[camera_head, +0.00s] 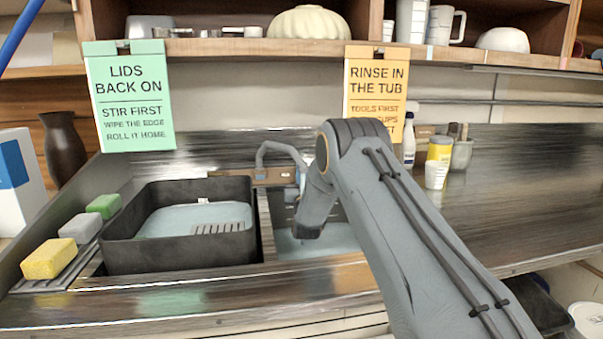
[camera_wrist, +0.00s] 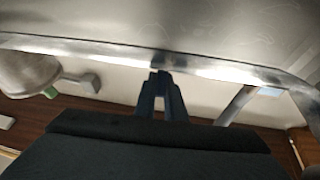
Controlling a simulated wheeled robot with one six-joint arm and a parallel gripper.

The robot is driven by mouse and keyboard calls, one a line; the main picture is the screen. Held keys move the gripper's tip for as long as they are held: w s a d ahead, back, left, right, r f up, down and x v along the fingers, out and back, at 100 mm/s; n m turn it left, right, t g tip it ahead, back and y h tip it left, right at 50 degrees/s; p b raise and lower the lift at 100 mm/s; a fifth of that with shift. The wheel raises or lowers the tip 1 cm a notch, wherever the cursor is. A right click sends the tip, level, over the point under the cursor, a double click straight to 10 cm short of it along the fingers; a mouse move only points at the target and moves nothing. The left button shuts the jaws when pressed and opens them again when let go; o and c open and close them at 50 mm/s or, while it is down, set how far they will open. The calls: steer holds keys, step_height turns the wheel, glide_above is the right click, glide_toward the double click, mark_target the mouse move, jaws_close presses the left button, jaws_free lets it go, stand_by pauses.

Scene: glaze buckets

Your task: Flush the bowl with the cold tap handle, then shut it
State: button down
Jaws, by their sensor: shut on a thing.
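The metal tap (camera_head: 280,149) arches up behind the sink, from a brownish wall plate. My arm hides its right part and most of the handle area. My gripper shows in the wrist view (camera_wrist: 160,76), its two dark fingers closed together. A small dark piece at the fingertips (camera_wrist: 158,64) appears to be the cold tap handle, mostly hidden. In the head view my wrist hangs over the right basin (camera_head: 318,240), whose pale blue-grey inside is partly covered by my arm. I cannot make out a separate bowl or a water stream.
A black tub (camera_head: 180,257) with a pale blue inside stands left of the basin. Yellow (camera_head: 48,259), grey and green sponges lie at its left. Two signs hang from the shelf (camera_head: 230,48).

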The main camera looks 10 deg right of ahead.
steer(key=shift+n+y+b, duration=0.3)
steer(key=shift+n+y, duration=1)
steer(key=shift+y, duration=0.3)
steer(key=c, duration=1.8)
jaws_free()
steer(key=v, duration=0.7)
steer(key=shift+s+f+b, duration=0.2)
steer(key=shift+s+b, duration=0.1)
steer(key=shift+s, duration=0.05)
